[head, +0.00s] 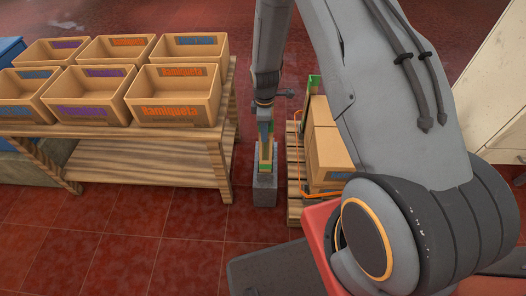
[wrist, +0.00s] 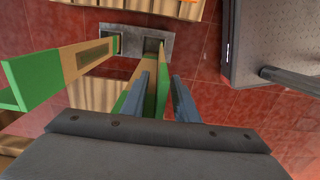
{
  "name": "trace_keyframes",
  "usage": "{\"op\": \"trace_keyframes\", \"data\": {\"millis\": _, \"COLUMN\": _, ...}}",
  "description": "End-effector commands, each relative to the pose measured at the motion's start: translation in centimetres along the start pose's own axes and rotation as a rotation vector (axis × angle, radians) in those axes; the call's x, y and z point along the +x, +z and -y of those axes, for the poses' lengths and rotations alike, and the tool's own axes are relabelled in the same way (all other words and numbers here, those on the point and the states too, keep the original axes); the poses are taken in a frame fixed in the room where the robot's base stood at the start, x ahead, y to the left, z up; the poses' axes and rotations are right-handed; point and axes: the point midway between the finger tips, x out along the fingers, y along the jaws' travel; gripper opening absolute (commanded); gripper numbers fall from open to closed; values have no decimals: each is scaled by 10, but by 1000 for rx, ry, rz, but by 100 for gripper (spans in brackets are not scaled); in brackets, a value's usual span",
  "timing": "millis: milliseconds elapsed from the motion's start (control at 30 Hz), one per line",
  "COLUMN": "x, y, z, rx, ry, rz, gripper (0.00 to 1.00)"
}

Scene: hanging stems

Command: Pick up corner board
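A corner board (wrist: 153,86), tan with a green edge, stands upright with its lower end in a hole of a grey block (wrist: 172,47). In the head view the board (head: 266,153) stands in the grey block (head: 264,192) beside the wooden rack. A second tan and green board (wrist: 80,60) rises at the left of the wrist view, its lower end at the block's other hole. My gripper (wrist: 162,78) is over the first board, fingers on either side of it. A gap shows at the right finger, so it looks open. In the head view the fingertips (head: 265,132) are small and partly unclear.
A wooden rack (head: 150,165) with several labelled tan bins (head: 172,110) stands at the left. A pallet (head: 296,205) with cardboard boxes (head: 328,150) and an orange strap is close on the right. Red tiled floor (head: 130,235) is free in front of the rack.

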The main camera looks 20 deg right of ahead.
Motion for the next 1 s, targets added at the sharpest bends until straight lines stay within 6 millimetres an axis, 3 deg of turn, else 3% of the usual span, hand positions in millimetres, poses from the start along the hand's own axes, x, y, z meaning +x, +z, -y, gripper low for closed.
{"op": "trace_keyframes", "data": {"millis": 133, "x": 13, "y": 0, "z": 0, "rx": 0, "ry": 0, "rz": 0, "gripper": 27}}
{"op": "trace_keyframes", "data": {"millis": 400, "x": 16, "y": 0, "z": 0, "rx": 0, "ry": 0, "rz": 0, "gripper": 27}}
{"op": "trace_keyframes", "data": {"millis": 600, "x": 15, "y": 0, "z": 0, "rx": 0, "ry": 0, "rz": 0, "gripper": 0}}
{"op": "trace_keyframes", "data": {"millis": 1000, "x": 13, "y": 0, "z": -1, "rx": 0, "ry": 1, "rz": 0, "gripper": 0}}
